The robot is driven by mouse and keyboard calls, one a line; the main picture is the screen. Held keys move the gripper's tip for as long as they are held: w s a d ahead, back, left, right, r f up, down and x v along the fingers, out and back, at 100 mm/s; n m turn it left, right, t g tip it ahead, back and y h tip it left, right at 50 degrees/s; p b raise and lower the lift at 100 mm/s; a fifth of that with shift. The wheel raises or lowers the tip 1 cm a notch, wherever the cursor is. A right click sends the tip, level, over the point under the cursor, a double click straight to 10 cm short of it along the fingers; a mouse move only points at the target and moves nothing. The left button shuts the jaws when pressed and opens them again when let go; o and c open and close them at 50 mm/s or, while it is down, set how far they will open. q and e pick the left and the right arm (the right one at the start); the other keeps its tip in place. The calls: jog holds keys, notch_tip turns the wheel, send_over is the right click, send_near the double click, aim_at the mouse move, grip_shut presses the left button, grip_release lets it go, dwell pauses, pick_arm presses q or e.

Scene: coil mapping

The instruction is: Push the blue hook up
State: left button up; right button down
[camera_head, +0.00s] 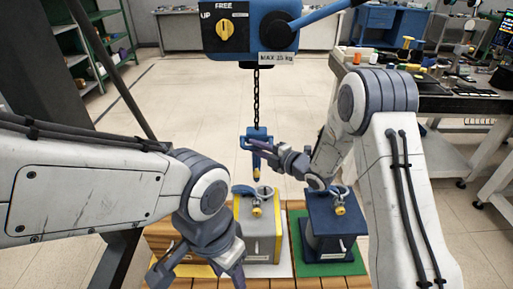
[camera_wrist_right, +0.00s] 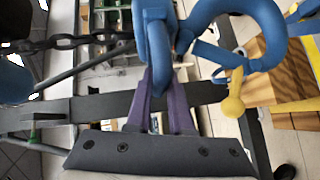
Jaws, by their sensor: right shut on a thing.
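The blue hook (camera_head: 257,142) hangs on a dark chain (camera_head: 256,90) below the blue hoist (camera_head: 247,30). Its lower end has a yellow part, and it hangs above the grey-and-yellow block, apart from it. My right gripper (camera_head: 264,149) is shut on the hook's blue body from the right. In the right wrist view the purple fingers (camera_wrist_right: 163,100) close on the blue upper piece, with the hook's curve (camera_wrist_right: 262,20) and yellow latch (camera_wrist_right: 233,95) beside them. My left gripper (camera_head: 199,272) is low at the front, its fingers spread and empty.
The grey-and-yellow block (camera_head: 264,245) and a dark blue block (camera_head: 331,240) on a green mat (camera_head: 299,262) stand on a wooden surface below, each with a shackle on top. The hoist carries a yellow knob (camera_head: 225,31). A cluttered workbench (camera_head: 455,100) is at right.

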notch_tip(320, 180, up, 20)
jog(key=p, duration=0.7)
jog(key=shift+r, duration=0.25)
jog(key=c, duration=0.8)
grip_release()
jog(key=b+v, duration=0.1)
jog(key=v, duration=0.9)
jog(key=shift+s+d+b, duration=0.15)
jog(key=shift+s+b, duration=0.05)
jog(key=shift+b, duration=0.15)
